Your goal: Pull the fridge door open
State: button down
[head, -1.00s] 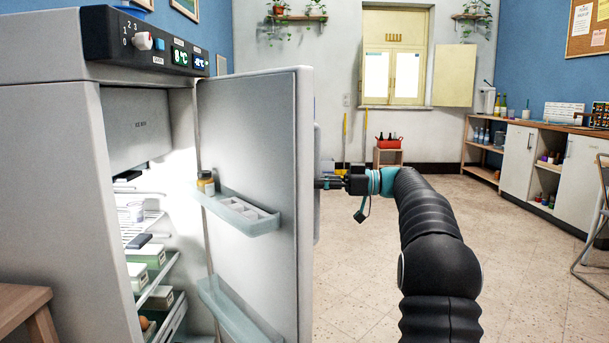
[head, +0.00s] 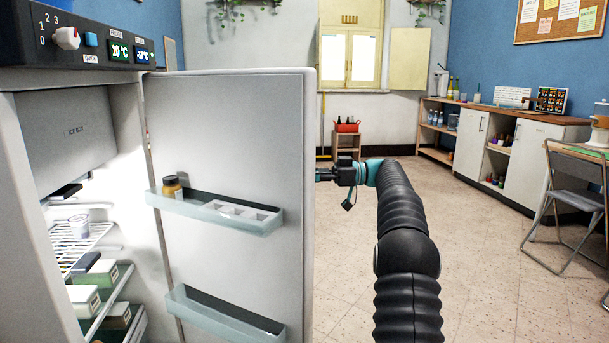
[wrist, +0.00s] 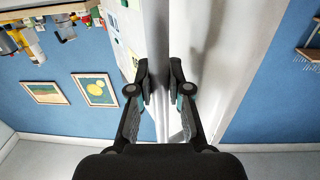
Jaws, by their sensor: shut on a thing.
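The fridge door (head: 235,140) stands wide open in the head view, its inner side with two shelves facing me. The open fridge body (head: 110,140) is to its left, with lit racks inside. My gripper (head: 322,175) is at the door's right, free edge; its fingertips are partly hidden behind that edge. In the wrist view, my gripper (wrist: 161,90) has its two fingers closed in on the pale door handle (wrist: 160,45), one on each side. The outer face of the door also shows there.
A small jar (head: 172,187) stands on the upper door shelf (head: 215,212). A folding chair (head: 570,205) and a counter (head: 510,140) are at the right. A small stand with a red crate (head: 347,127) is at the back. The tiled floor between is clear.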

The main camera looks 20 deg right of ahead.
jog(key=shift+s+d, duration=0.1)
jog(key=shift+d, duration=0.05)
jog(key=c, duration=1.1)
grip_release()
jog(key=v, duration=0.7)
